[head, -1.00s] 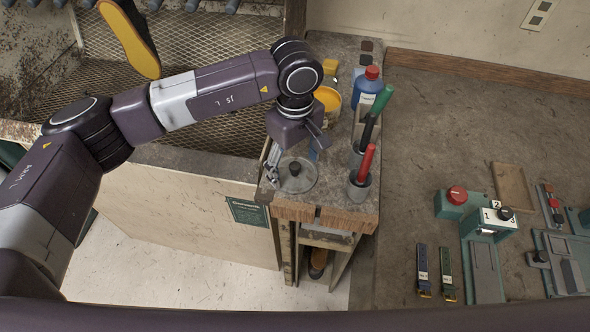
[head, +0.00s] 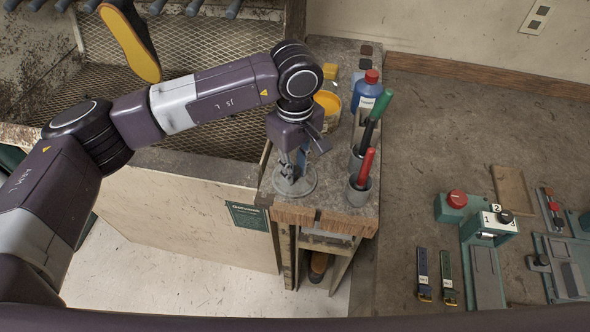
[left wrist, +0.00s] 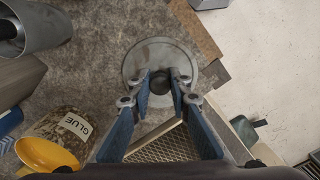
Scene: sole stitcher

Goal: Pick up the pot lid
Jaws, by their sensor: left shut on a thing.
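The pot lid (head: 308,184) is a round grey disc on the near end of the worn bench top, left of a grey cup. It also shows in the left wrist view (left wrist: 151,53), with a dark knob (left wrist: 184,80) at its middle. My left gripper (head: 290,175) points down over the lid from above. In the left wrist view its blue fingers (left wrist: 168,80) are on both sides of the knob and shut on it. In the head view the fingers hide the knob. I cannot tell whether the lid is off the bench. My right gripper is not in view.
Grey cups with red-handled (head: 367,165) and green-handled (head: 381,103) tools stand right of the lid. A blue bottle (head: 367,92) and a yellow-topped glue pot (head: 328,103) stand behind. The bench's wooden front edge (head: 340,224) is close. A mesh tray (head: 215,135) lies left.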

